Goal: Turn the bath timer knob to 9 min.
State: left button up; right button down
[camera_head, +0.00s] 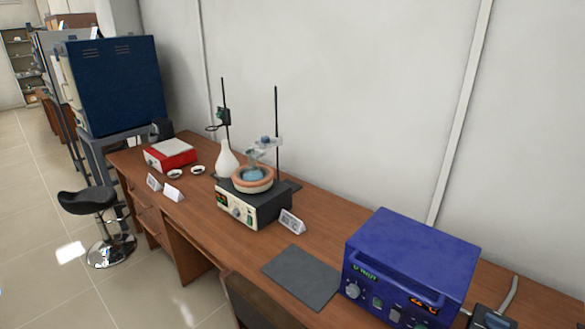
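A blue box-shaped device (412,255) stands on the wooden bench at the lower right; I take it to be the bath. Its front has a pale round knob (354,291) at the left, under a small green display (364,272). A second pale knob (394,315) sits lower along the front, with a green control between them. An orange-lit display (424,304) is at the front's right. The knob markings are too small to read, so I cannot tell which knob is the timer or its setting. Neither of my grippers is in view.
A dark grey mat (301,277) lies left of the blue device. A hotplate (254,204) with a bowl, flask and stands is farther left, beside a white sign (292,221). A chair back (255,303) is at the bench's front edge. A black stool (88,202) stands beyond.

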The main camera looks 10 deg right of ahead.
aim_at(353, 291)
jog(key=k+j+z, duration=0.2)
jog(key=k+j, duration=0.2)
jog(key=k, duration=0.2)
jog(key=k+l+z, duration=0.2)
jog(key=k, duration=0.3)
jog(key=k+l+z, duration=0.15)
jog(key=k+l, duration=0.45)
jog(key=l, duration=0.15)
jog(key=k+l+z, duration=0.15)
jog(key=l, duration=0.15)
jog(key=i+j, duration=0.2)
jog(key=j, duration=0.15)
jog(key=i+j, duration=0.2)
jog(key=j, duration=0.15)
jog(key=i+j+z, duration=0.1)
jog(key=i+j, duration=0.3)
jog(key=j, duration=0.35)
jog(key=i+j+z, duration=0.15)
jog(key=i, duration=1.4)
